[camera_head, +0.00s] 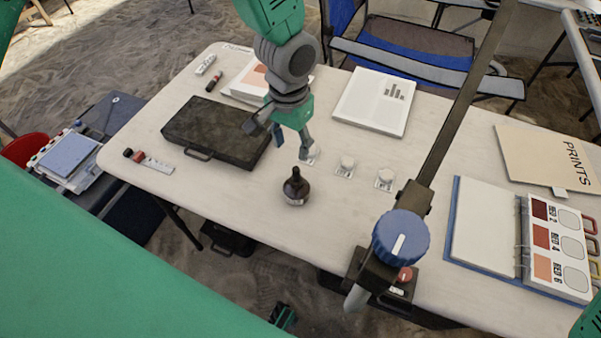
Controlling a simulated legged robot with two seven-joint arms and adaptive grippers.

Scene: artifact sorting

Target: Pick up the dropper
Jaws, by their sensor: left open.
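A small dark brown dropper bottle (296,190) with a black top stands upright on the white table. My left gripper (280,140) is open, with its fingers pointing down. In the picture it appears above and slightly left of the bottle. Nothing shows between its fingers, and it looks apart from the bottle.
A dark closed case (210,133) lies left of the gripper. Small white round items (346,166) sit right of the bottle. A stand with a blue knob (400,237) rises at the front right. An open binder (490,232) lies at the right.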

